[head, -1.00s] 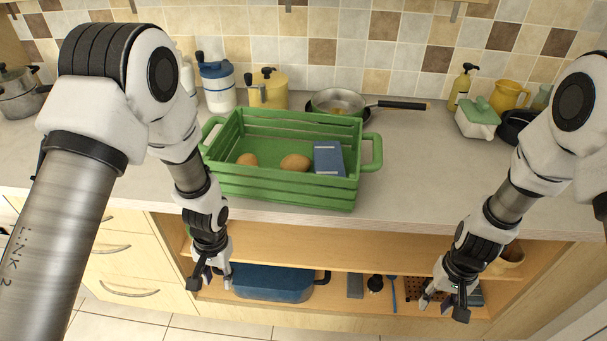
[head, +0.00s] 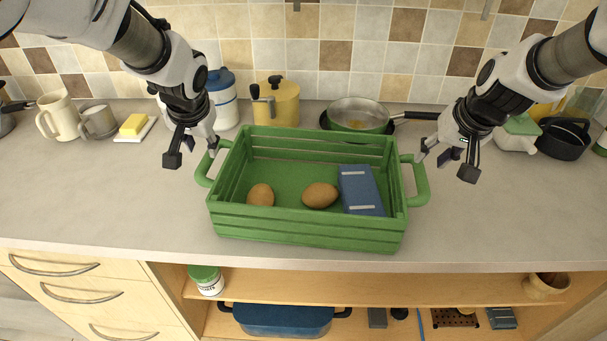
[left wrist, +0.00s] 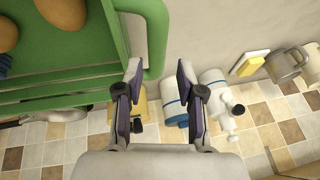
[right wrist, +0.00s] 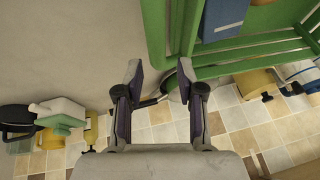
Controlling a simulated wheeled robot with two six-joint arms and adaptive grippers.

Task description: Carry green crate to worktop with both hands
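The green crate (head: 310,228) stands upright on the grey worktop (head: 480,225), with a handle at each end. It holds two brown round things (head: 320,195) and a blue box (head: 360,190). My left gripper (head: 193,150) is open and empty, above the left handle (head: 203,168). In the left wrist view that handle (left wrist: 156,35) lies ahead of the spread fingers. My right gripper (head: 447,161) is open and empty, above the right handle (head: 421,183). In the right wrist view that handle (right wrist: 154,30) lies ahead of the spread fingers. Neither gripper visibly grasps a handle.
Behind the crate stand a blue-and-white canister (head: 222,98), a yellow pot (head: 279,105) and a pan (head: 358,115). Mugs (head: 60,115) and a butter dish (head: 134,127) are at the left, a black pot (head: 565,138) at the right.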

